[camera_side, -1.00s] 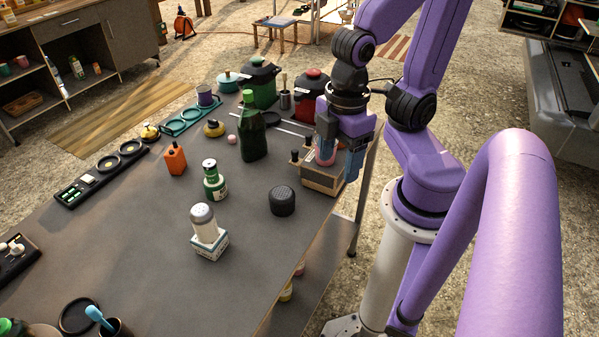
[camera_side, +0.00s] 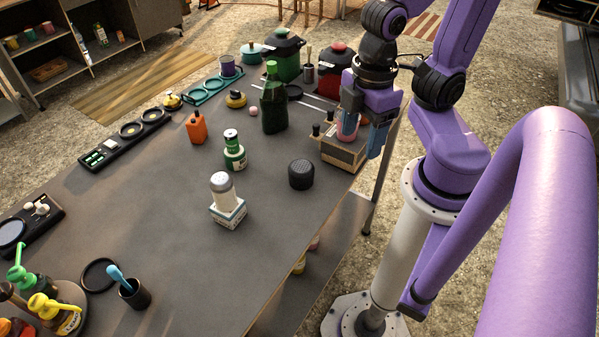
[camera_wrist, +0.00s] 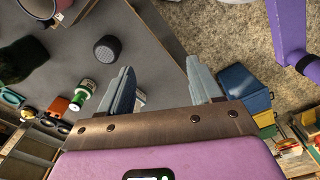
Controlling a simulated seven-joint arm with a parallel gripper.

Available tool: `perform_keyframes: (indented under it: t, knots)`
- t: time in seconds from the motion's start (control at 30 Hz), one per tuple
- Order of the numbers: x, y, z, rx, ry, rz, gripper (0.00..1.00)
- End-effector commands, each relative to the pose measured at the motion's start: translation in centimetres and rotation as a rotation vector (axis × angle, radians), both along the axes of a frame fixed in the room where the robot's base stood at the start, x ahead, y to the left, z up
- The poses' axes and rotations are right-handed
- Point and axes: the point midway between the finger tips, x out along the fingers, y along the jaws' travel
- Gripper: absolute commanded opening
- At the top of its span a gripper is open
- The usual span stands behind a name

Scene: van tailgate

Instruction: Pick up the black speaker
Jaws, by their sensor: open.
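The black speaker (camera_side: 301,174) is a short round cylinder standing upright on the grey table (camera_side: 165,215), near its right edge in the side view. It also shows in the wrist view (camera_wrist: 107,48), up and left of the fingers. My gripper (camera_side: 364,122) hangs above the table's right edge by a small wooden crate (camera_side: 343,152), apart from the speaker. In the wrist view my gripper (camera_wrist: 160,66) is open, with only tabletop, its edge and the ground between the fingers. A pink bottle (camera_side: 347,128) shows beside the fingers in the side view.
Pots (camera_side: 285,58) stand at the back. The tabletop in front of the speaker is clear.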

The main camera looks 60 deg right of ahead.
Motion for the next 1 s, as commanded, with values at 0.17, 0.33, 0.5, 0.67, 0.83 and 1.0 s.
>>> perform_keyframes:
  t: [0.17,0.33,0.5,0.67,0.83,1.0]
  knots:
    - [0.0,0.0,0.0,0.000,0.000,0.000,0.64]
    - [0.0,0.0,0.0,0.000,0.000,0.000,0.94]
    - [0.0,0.0,0.0,0.000,0.000,0.000,0.98]
    - [0.1,0.1,-0.1,-0.008,0.000,0.003,0.98]
    - [1.6,0.8,-1.3,-0.107,0.010,0.050,0.98]
    - [4.3,2.3,-3.5,-0.301,0.026,0.148,0.98]
